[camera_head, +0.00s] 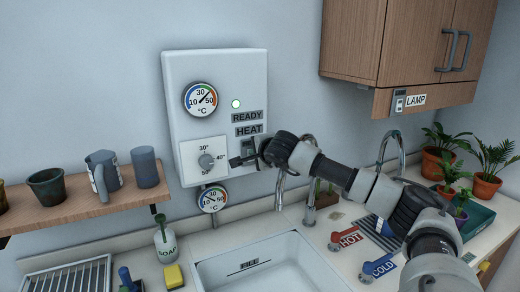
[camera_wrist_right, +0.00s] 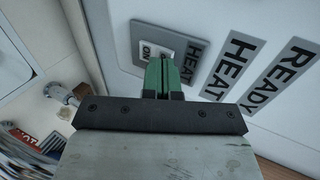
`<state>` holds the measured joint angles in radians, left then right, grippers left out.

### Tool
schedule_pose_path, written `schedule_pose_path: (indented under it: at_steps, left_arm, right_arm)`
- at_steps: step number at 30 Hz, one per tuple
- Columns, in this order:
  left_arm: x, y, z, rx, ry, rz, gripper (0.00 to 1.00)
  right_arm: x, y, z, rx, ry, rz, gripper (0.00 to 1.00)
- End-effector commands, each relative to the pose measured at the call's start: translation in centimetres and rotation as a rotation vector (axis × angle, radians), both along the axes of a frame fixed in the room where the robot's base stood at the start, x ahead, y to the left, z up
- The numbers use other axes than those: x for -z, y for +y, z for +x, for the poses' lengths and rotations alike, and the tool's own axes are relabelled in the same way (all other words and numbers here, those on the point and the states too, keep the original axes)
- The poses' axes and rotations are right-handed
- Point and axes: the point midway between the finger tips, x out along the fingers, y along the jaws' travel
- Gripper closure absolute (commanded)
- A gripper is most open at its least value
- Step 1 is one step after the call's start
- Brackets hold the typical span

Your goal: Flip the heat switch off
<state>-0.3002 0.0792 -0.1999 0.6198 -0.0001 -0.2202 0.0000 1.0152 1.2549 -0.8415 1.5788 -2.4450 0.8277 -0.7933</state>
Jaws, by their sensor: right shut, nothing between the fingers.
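The heat switch (camera_head: 248,145) is a small grey plate under the HEAT label (camera_head: 249,129) on the white heater box (camera_head: 215,75). In the right wrist view the switch plate (camera_wrist_right: 185,46) shows beside the HEAT label (camera_wrist_right: 229,66), with "ON" lettering near one edge. My right gripper (camera_head: 235,162) is shut and empty, its tips at the lower part of the switch. Its green fingers (camera_wrist_right: 162,72) cover part of the plate, so the lever's position and any contact cannot be told. My left gripper is not in view.
A sink (camera_head: 260,272) lies below, with a faucet (camera_head: 310,205) near my right arm. A shelf with cups (camera_head: 103,175) is at left; potted plants (camera_head: 437,160) stand right.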

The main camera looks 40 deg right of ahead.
Motion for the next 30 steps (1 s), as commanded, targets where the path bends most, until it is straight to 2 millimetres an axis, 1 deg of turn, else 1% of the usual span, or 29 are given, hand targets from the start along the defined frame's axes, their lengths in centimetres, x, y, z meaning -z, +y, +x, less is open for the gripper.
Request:
schedule_pose_path:
  at_steps: [9, 11, 14, 15, 21, 30]
  left_arm:
    - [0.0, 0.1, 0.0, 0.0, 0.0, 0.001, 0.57]
    - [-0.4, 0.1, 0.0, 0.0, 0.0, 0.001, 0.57]
    - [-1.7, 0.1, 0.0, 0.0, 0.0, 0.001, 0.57]
    - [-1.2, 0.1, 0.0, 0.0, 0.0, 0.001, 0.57]
    - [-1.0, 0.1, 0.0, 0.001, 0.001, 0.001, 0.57]
    - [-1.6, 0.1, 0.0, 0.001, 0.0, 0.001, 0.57]
  right_arm:
    - [0.0, 0.0, 0.1, 0.0, 0.0, 0.001, 1.0]
    - [-0.2, 0.0, 0.2, 0.0, 0.007, 0.005, 1.0]
    - [-0.7, -0.1, 0.6, 0.002, 0.041, 0.017, 1.0]
    - [-0.2, -0.2, 0.6, 0.002, 0.044, 0.016, 1.0]
    - [-0.2, -0.2, 0.5, 0.001, 0.042, 0.014, 1.0]
    - [-1.3, -0.2, 0.5, 0.001, 0.041, 0.014, 1.0]
